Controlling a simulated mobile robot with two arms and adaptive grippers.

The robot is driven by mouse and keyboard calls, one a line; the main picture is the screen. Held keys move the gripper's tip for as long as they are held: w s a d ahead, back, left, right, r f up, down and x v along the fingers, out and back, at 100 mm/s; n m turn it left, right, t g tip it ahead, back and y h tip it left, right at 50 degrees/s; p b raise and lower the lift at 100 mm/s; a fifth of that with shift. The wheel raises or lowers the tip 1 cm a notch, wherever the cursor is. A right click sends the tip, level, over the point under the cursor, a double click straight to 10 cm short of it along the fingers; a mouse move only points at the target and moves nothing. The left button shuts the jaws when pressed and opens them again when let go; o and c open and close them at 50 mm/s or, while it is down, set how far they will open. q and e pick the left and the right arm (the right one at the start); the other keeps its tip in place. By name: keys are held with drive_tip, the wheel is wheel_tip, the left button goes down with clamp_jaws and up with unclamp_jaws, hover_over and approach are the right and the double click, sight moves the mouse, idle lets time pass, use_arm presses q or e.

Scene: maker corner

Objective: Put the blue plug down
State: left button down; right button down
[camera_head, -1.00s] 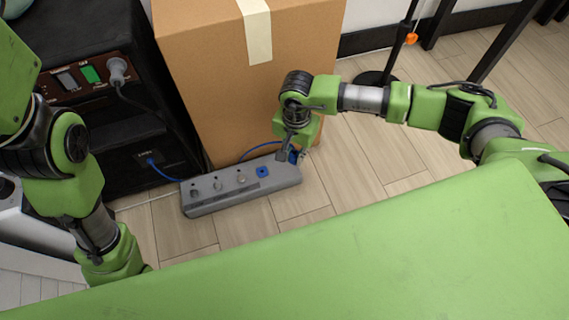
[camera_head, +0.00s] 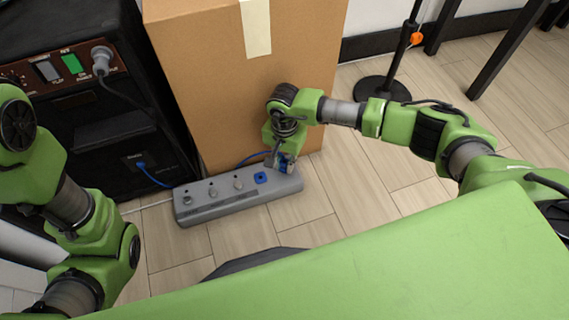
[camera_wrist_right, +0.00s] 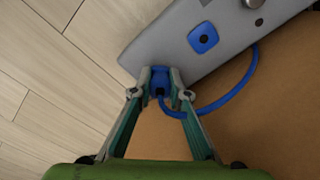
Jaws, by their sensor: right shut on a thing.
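My right gripper (camera_head: 283,163) is shut on the blue plug (camera_wrist_right: 160,81), with a finger on each side of it in the wrist view. The plug also shows as a small blue patch in the head view (camera_head: 287,166), partly hidden by the gripper. It is at the right end of the grey power strip (camera_head: 215,209), close to its back edge; whether it touches the strip I cannot tell. A blue cord (camera_wrist_right: 232,93) runs from the plug behind the strip. The strip's blue socket (camera_wrist_right: 203,38) is empty. My left gripper is out of view.
A cardboard box (camera_head: 210,90) stands right behind the strip. A black cabinet (camera_head: 125,125) with a grey plug (camera_head: 102,58) and a blue cable is on the left. A black stand base (camera_head: 383,90) is at the back right. Wood floor (camera_head: 345,195) is clear right of the strip.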

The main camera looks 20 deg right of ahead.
drive_tip(key=shift+f, duration=0.1)
drive_tip(key=shift+f+b, duration=0.5)
drive_tip(key=shift+f, duration=0.05)
drive_tip(key=c, duration=1.9)
unclamp_jaws()
drive_tip(key=shift+r, duration=0.15)
